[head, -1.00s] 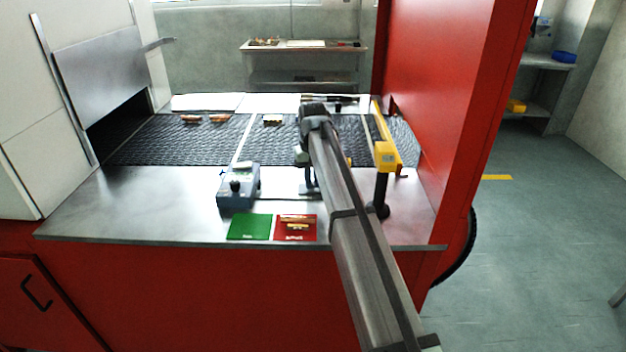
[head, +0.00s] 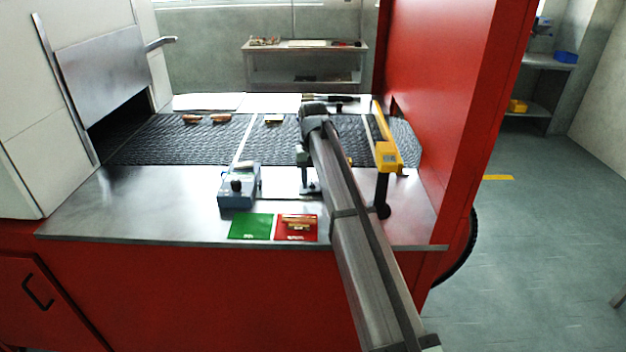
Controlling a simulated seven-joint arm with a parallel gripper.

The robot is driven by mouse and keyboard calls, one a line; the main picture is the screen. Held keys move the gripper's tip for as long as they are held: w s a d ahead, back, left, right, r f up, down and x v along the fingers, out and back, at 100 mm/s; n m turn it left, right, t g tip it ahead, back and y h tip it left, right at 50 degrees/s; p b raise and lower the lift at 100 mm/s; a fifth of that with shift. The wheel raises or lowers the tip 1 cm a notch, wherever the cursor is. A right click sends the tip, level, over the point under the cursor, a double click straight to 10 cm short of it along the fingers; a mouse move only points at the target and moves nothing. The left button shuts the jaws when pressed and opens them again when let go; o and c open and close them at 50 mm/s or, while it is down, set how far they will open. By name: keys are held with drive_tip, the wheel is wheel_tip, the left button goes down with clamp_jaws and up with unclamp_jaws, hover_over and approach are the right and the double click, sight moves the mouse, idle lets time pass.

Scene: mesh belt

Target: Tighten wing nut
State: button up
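My arm reaches in from the lower right over the steel ledge (head: 130,205), and its wrist bends down near the belt's front edge. My gripper (head: 306,172) is below the wrist, partly hidden by my own arm; its fingertips are too small to make out. A grey-green fitting shows at the same place, and I cannot tell whether the gripper touches it. I cannot make out the wing nut. To the right, a yellow bar with a yellow block (head: 387,156) spans the belt's right end, above a black post (head: 382,197).
A dark mesh belt (head: 165,145) carries several small brown pieces. On the ledge are a blue-grey box with a black knob (head: 238,190), a green card (head: 250,227) and a red card (head: 296,235) with a brown piece on it. A red wall (head: 440,90) rises close on the right.

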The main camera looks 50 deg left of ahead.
sight(313, 183)
drive_tip(key=shift+r, duration=0.1)
wheel_tip(313, 183, up, 14)
drive_tip(key=shift+f, duration=0.2)
idle(0.5)
idle(0.5)
